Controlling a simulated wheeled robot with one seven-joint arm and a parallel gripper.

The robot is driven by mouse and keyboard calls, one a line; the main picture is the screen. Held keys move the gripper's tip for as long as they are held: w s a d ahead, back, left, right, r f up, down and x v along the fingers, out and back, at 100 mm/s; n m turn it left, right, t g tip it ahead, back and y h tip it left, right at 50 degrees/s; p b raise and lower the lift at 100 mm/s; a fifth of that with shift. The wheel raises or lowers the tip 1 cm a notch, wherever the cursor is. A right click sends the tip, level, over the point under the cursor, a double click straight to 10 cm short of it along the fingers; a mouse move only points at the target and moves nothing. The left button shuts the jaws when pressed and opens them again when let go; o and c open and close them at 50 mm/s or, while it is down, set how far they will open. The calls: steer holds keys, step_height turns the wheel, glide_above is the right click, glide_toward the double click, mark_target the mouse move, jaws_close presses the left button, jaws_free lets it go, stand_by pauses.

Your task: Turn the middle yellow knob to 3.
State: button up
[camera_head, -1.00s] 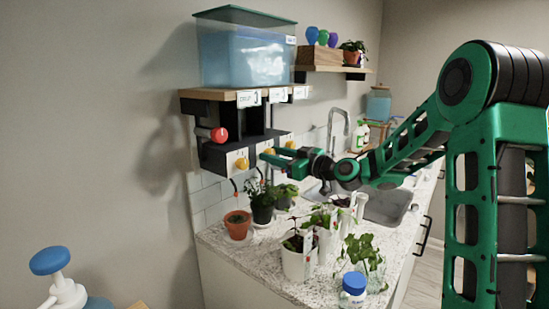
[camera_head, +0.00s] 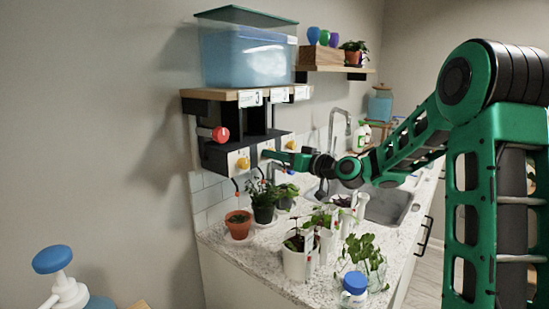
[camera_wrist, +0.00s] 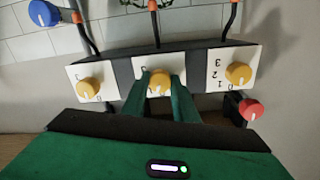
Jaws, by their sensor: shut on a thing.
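Three yellow knobs on white plates sit in a row on a dark panel (camera_wrist: 207,62). My gripper (camera_wrist: 163,88) is shut on the middle yellow knob (camera_wrist: 161,77), one green finger on each side. A pale pointer mark on this knob faces downward in the wrist view. My fingers hide most of its dial numbers; one digit shows at its upper left. The other yellow knobs are to the left (camera_wrist: 90,87) and right (camera_wrist: 238,73). In the head view my gripper (camera_head: 272,155) reaches the panel from the right, and the middle knob is largely hidden.
A red knob (camera_head: 220,134) juts out at the panel's left end. A shelf with a water tank (camera_head: 245,60) is above. Several potted plants, including an orange pot (camera_head: 238,228), stand on the counter (camera_head: 235,257) below. Cables hang from the panel.

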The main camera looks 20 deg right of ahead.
steer(key=shift+w+d+f+m+g, duration=0.1)
steer(key=shift+d+m, duration=0.05)
steer(key=shift+m, duration=2.95)
steer(key=shift+w+d+f+m+g, duration=0.1)
steer(key=shift+d+m, duration=0.1)
steer(key=shift+m, duration=2.9)
steer(key=shift+d+m+g, duration=0.1)
steer(key=shift+d+m, duration=0.05)
steer(key=shift+m, duration=2.95)
steer(key=o, duration=1.1)
steer(key=shift+c, duration=0.2)
steer(key=shift+a+y, duration=0.2)
steer(key=shift+y, duration=0.1)
steer(key=v, duration=1)
steer(key=shift+s+d, duration=0.3)
